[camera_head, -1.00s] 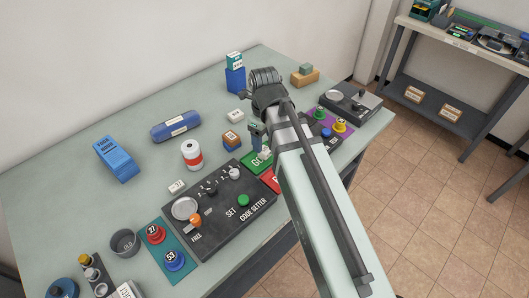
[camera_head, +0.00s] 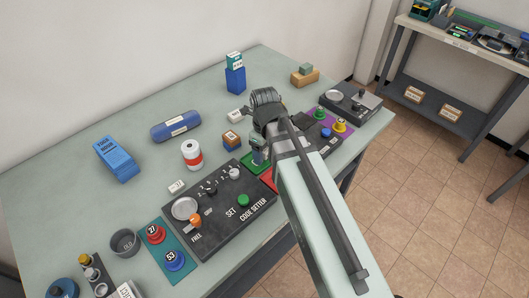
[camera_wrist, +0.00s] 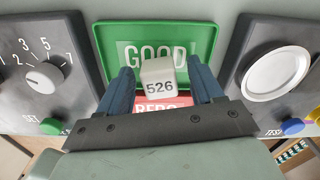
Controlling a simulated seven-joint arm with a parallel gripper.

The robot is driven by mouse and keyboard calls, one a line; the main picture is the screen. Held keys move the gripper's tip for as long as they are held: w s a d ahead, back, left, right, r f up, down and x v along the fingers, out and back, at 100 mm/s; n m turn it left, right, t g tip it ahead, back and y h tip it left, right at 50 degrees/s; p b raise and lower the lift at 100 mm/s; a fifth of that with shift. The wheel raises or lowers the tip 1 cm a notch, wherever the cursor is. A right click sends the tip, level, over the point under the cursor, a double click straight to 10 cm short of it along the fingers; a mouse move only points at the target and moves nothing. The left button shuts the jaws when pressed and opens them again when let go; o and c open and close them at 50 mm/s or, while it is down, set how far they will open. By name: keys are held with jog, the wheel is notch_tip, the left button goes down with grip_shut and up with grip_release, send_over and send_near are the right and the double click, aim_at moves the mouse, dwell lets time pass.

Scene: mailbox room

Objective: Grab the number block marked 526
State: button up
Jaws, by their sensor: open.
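The white block marked 526 (camera_wrist: 158,78) shows in the wrist view, over the near edge of the green tray marked GOOD (camera_wrist: 200,48). My gripper (camera_wrist: 162,82) is open, with one blue finger on each side of the block and a visible gap to each. The block appears free of the fingers. In the head view my gripper (camera_head: 258,158) points down over the green tray (camera_head: 248,166) and hides the block.
A red pad (camera_wrist: 180,101) lies on the near side of the green tray. The black code setter panel (camera_head: 222,222) is to the left and a black tester (camera_wrist: 262,110) to the right.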

jog(key=shift+c, duration=0.5)
jog(key=c, duration=0.9)
jog(key=shift+c, duration=0.2)
